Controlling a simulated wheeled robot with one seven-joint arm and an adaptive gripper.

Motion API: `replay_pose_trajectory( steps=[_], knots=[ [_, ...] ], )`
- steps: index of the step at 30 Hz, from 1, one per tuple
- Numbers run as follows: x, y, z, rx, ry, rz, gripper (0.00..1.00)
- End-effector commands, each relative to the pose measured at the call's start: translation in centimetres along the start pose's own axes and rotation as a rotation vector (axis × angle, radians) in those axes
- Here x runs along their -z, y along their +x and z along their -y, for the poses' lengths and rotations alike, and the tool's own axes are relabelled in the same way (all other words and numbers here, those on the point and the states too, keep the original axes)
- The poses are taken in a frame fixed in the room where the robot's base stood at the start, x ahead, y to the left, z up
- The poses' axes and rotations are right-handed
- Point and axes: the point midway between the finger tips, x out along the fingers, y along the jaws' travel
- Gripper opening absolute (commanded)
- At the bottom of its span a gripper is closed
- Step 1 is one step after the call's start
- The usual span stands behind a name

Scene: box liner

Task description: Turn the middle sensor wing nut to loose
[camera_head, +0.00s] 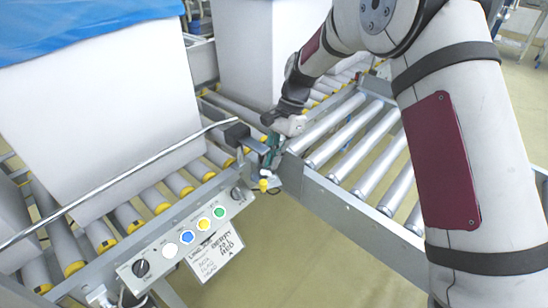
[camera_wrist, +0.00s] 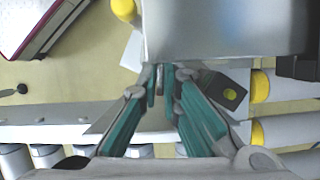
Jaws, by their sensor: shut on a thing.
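My gripper (camera_head: 271,158) is low at the conveyor's side rail, beside a grey sensor bracket (camera_head: 258,147). In the wrist view, its two green-sided fingers (camera_wrist: 161,76) are closed in on a small grey piece between the tips, which seems to be the middle sensor wing nut (camera_wrist: 160,84). The fingers hide most of it, and its angle cannot be told. A metal plate (camera_wrist: 220,30) is just beyond the fingertips. A black sensor block (camera_head: 237,133) sits on the bracket's left, and a yellow-tipped part (camera_head: 264,184) hangs below it.
A control panel (camera_head: 185,240) with coloured buttons and a hanging label (camera_head: 215,257) is at the lower left. A metal rod (camera_head: 120,178) runs diagonally past a large white box (camera_head: 90,110). Another white box (camera_head: 258,55) stands behind. Rollers (camera_head: 365,150) lie to the right.

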Motion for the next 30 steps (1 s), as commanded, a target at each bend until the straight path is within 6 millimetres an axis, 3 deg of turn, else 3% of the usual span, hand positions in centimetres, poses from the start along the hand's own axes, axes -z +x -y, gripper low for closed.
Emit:
replay_pose_trajectory(
  steps=[9, 19, 22, 30],
  knots=[
    [-0.09, -0.09, 0.6, -0.123, -0.296, -0.002, 0.0],
    [0.01, 0.01, 0.59, -0.136, -0.326, -0.001, 0.0],
    [0.02, 0.0, 0.59, -0.135, -0.326, -0.002, 0.24],
    [-0.16, 0.04, 0.76, -0.132, -0.327, -0.001, 0.26]
  ],
)
